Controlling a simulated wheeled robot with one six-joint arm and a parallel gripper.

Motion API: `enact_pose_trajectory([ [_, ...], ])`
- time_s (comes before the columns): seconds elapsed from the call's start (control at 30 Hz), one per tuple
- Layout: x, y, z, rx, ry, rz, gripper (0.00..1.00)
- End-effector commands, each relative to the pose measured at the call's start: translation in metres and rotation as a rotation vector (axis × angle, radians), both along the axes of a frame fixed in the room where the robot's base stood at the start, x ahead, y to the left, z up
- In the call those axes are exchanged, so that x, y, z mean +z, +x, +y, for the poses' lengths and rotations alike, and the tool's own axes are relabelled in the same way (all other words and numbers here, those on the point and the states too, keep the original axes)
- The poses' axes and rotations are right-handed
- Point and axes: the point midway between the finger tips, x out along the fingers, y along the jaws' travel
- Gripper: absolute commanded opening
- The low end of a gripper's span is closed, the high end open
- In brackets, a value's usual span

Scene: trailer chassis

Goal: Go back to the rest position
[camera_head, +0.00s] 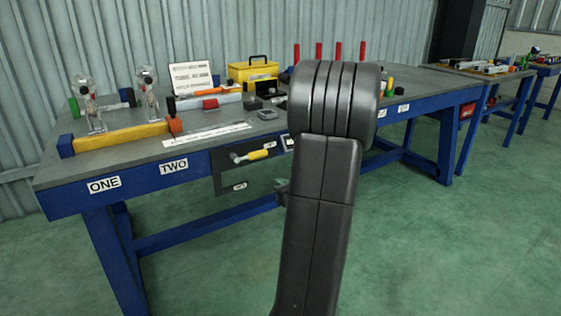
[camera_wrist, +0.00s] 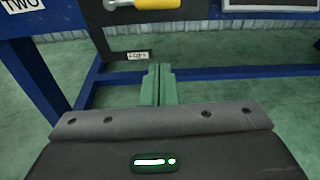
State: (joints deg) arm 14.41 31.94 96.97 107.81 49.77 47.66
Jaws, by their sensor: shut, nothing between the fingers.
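My gripper (camera_wrist: 158,84) shows in the wrist view with its two green fingers side by side and shut, nothing between them. It points toward the space under the blue workbench (camera_head: 70,200), in front of a dark panel. In the head view my dark arm stands upright in the middle and hides part of the bench; only a small bit of the gripper shows left of it. The panel (camera_head: 222,172) hangs at the bench front and carries a yellow-handled tool (camera_head: 256,155). In the wrist view the yellow handle (camera_wrist: 157,3) is at the top edge.
The bench top holds a yellow bar (camera_head: 120,136), a yellow toolbox (camera_head: 252,70), two clear-topped stands and several red upright handles. Bench legs and a blue crossbar (camera_head: 210,222) stand below. More benches are at the right. The green floor (camera_head: 450,260) at front right is clear.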

Motion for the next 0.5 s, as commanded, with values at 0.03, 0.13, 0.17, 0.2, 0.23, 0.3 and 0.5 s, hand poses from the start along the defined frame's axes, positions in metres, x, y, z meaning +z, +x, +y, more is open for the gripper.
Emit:
enact_pose_trajectory([
  [0.03,0.0,0.0,0.0,0.0,0.0,0.0,0.0],
  [0.13,0.0,0.0,0.0,0.0,0.0,0.0,0.0],
  [0.17,0.0,0.0,0.0,0.0,0.0,0.0,0.0],
  [0.2,0.0,0.0,0.0,0.0,0.0,0.0,0.0],
  [0.23,0.0,0.0,0.0,0.0,0.0,0.0,0.0],
  [0.3,-0.001,0.001,0.001,0.001,0.0,0.0,0.0],
  [0.5,-0.006,0.015,0.011,0.002,0.0,0.0,0.0],
])
